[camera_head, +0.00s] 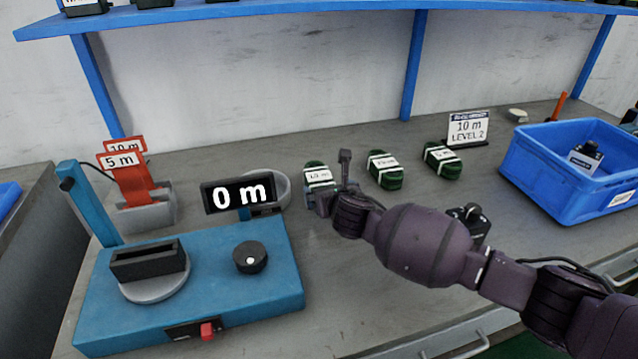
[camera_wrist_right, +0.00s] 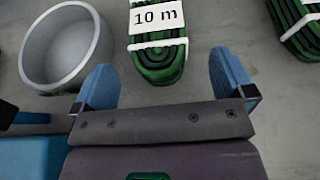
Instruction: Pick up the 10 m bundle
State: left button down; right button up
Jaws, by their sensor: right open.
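Three green cable bundles with white bands lie in a row on the grey bench. The leftmost bundle (camera_head: 319,176) shows a label reading 10 m in the right wrist view (camera_wrist_right: 158,58). The middle bundle (camera_head: 385,170) and the right bundle (camera_head: 442,160) have labels too small to read. My right gripper (camera_wrist_right: 170,82) is open, with its two blue fingers apart. The near end of the 10 m bundle lies ahead of and between the fingertips, with no contact visible. In the head view my right gripper (camera_head: 326,200) partly hides this bundle. My left gripper is not in view.
A grey round dish (camera_wrist_right: 67,47) stands just left of the 10 m bundle. A blue machine (camera_head: 200,290) with a 0 m display (camera_head: 238,193) is at left. A 10 m LEVEL 2 sign (camera_head: 468,129) stands behind the bundles. A blue crate (camera_head: 535,180) is at right.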

aim_at(323, 185)
jog(key=w+f+b, duration=0.1)
jog(key=w+a+f+b, duration=0.1)
jog(key=w, duration=0.1)
jog(key=shift+a+f, duration=0.15)
jog(key=shift+f, duration=0.15)
jog(key=shift+w, duration=0.35)
jog(key=shift+w+a+r, duration=0.1)
jog(key=shift+w, duration=0.05)
jog(key=shift+r, duration=0.25)
jog(key=c, duration=0.5)
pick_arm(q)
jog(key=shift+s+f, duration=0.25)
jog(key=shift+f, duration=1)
pick_arm(e)
jog(key=c, duration=0.6)
